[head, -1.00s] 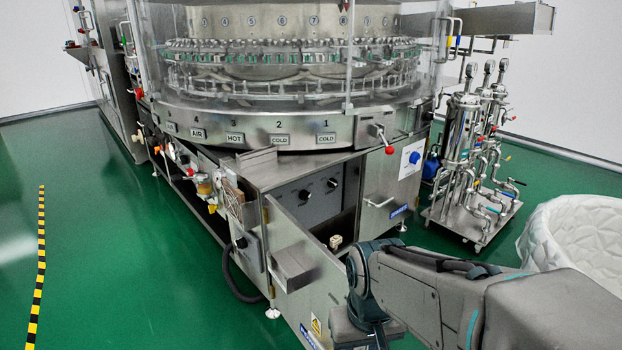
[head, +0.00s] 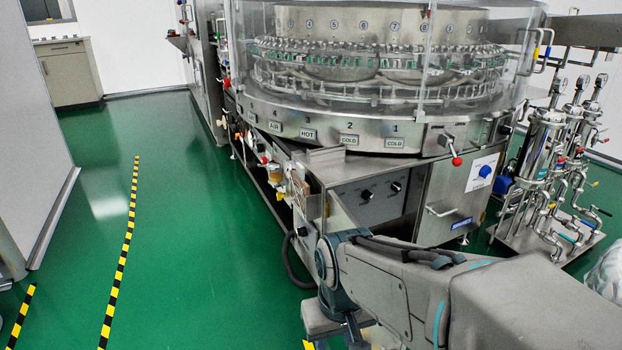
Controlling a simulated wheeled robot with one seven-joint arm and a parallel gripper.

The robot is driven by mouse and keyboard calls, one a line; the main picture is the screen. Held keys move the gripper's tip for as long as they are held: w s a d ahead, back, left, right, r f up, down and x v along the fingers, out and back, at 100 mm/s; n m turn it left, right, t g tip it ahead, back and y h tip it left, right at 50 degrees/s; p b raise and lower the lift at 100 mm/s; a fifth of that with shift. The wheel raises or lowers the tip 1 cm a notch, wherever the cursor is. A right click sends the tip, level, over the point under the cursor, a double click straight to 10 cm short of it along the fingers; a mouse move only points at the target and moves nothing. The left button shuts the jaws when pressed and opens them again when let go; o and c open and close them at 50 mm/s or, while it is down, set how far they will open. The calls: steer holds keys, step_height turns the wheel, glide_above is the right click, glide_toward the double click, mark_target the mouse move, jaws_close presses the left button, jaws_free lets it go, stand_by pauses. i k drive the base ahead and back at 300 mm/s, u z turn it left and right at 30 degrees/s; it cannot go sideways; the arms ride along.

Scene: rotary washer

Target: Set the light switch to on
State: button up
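The rotary washer (head: 330,118) stands in the middle of the head view. On its front lower cabinet is a grey panel (head: 382,203) with two black rotary knobs, a left knob (head: 367,195) and a right knob (head: 396,187). The markings beside the knobs are too small to read, so I cannot tell whether either is the light switch or how it is set. My arm crosses the lower right in front of the cabinet and hides its lower part. My gripper does not show clearly in this view.
A red-tipped handle (head: 456,161) and a blue knob (head: 485,171) are on the machine's right side. A filter cart (head: 550,150) stands at the right. The green floor (head: 180,220) on the left is clear, with yellow-black tape (head: 121,255). A grey wall panel edges the far left.

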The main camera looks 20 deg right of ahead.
mark_target(395, 187)
steer(key=u, duration=2.25)
steer(key=k, duration=1.05)
steer(key=z, duration=2.3)
steer(key=i, duration=0.5)
